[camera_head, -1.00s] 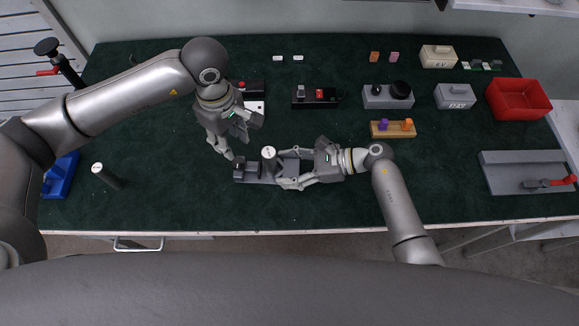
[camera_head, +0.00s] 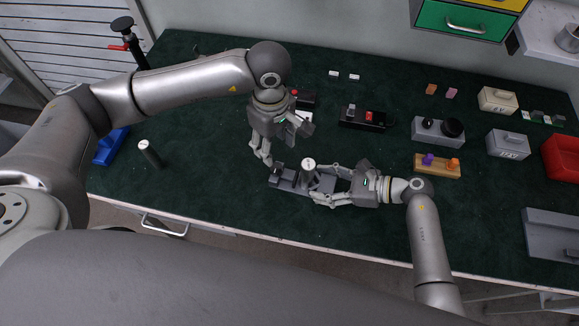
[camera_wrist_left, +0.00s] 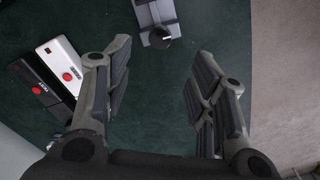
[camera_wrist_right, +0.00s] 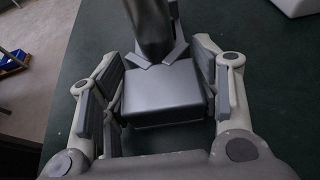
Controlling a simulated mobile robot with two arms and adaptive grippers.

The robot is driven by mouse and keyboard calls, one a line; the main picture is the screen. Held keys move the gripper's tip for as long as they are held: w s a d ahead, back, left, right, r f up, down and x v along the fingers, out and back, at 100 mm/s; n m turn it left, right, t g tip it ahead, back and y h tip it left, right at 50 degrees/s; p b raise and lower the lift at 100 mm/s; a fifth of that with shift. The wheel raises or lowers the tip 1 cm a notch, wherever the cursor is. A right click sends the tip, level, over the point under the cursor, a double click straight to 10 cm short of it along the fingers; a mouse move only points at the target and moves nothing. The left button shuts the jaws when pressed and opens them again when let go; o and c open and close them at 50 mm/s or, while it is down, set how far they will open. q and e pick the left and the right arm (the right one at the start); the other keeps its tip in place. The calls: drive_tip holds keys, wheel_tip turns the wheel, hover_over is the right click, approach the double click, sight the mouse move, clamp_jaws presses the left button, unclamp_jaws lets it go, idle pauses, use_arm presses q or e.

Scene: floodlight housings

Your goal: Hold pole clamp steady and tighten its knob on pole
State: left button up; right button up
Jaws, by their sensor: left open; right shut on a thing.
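The grey pole clamp (camera_head: 287,181) lies around or against an upright dark pole with a pale top (camera_head: 308,164) near the table's front. Its black knob (camera_head: 276,172) is on the left end; the knob (camera_wrist_left: 160,40) also shows at the top of the left wrist view. My right gripper (camera_head: 322,196) is shut on the clamp's grey block (camera_wrist_right: 162,96) from the right, with the pole (camera_wrist_right: 150,28) just beyond. My left gripper (camera_head: 264,163) is open and empty, pointing down just left of the knob and apart from it in its wrist view.
A second pole (camera_head: 149,153) stands at left by a blue holder (camera_head: 110,146). Behind are a black box with a red button (camera_head: 364,117), a grey box with a black knob (camera_head: 437,131) and a wooden block with coloured pegs (camera_head: 437,166). The table's front left is clear.

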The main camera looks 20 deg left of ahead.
sight(276, 167)
use_arm(q)
wheel_tip(276, 167, down, 10)
drive_tip(key=m, duration=3)
drive_tip(key=shift+r, duration=0.1)
